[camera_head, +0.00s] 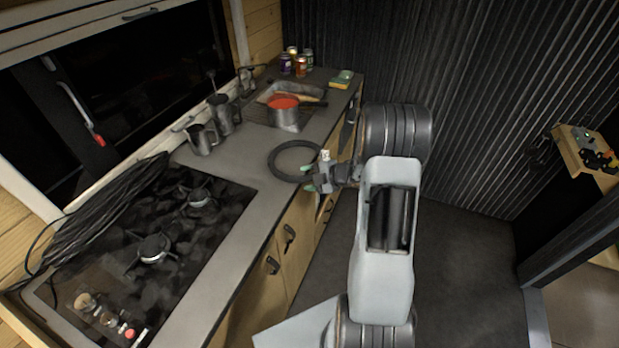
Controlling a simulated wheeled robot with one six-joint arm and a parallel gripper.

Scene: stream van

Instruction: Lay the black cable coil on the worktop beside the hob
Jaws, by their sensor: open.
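A black ring-shaped cable coil (270,165) is at the grey worktop (245,170), beyond the hob's right corner and near the worktop's front edge. It appears to lie flat, though I cannot tell if its whole underside touches. My gripper (308,178) is open at the coil's right side, with green fingertips near its rim. Part of the coil there is hidden by the gripper, and I cannot tell whether they touch. The black gas hob (150,255) is in the worktop at the lower left.
A large bundle of black cable (105,208) lies along the hob's window side. Metal jugs (203,140) stand behind the coil. Open floor (455,250) lies right of the cabinets.

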